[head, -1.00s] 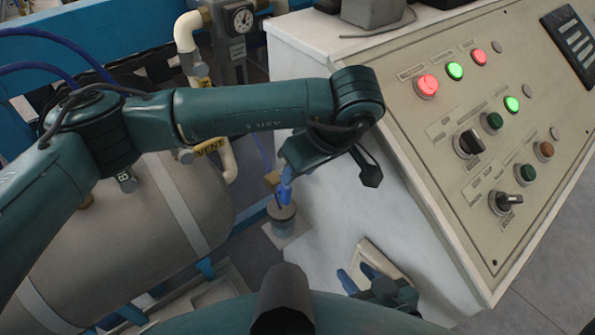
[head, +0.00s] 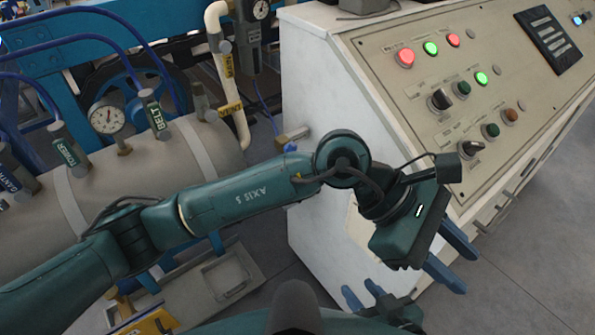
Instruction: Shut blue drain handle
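A brass valve (head: 293,135) sticks out beside the left side of the white console cabinet. A small blue piece (head: 290,148), which looks like the drain handle, shows just below it, partly hidden by my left arm. I cannot tell which way the handle is turned. My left gripper (head: 467,271) is open and empty in front of the console, well to the right of the valve and apart from it. My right gripper (head: 358,287) is at the bottom edge, its two blue fingers apart with nothing between them.
The console panel (head: 420,100) with lit buttons and switches slopes at the right. A grey tank (head: 105,190) with a gauge (head: 106,117) and labelled valves lies at the left. A beige pipe (head: 235,95) stands behind the valve. Floor is free at the lower right.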

